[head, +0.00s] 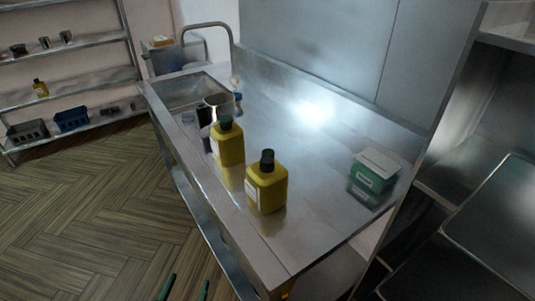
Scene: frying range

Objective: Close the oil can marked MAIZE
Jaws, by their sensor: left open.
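Two yellow oil cans stand upright on the steel counter (320,150). The nearer can (270,190) has a black top, and the one behind it to the left (232,150) has a dark green top. Each has a pale label on its left side, too small to read, so I cannot tell which is marked MAIZE. I cannot tell whether either top is fully closed. My left gripper (187,282) shows as two green fingers at the bottom edge, open and empty, below and left of the cans. My right gripper is out of view.
A green and white box (373,173) sits at the counter's right. Behind the cans are a metal container (217,101) and a sink (187,92) with a tap. The counter middle is clear.

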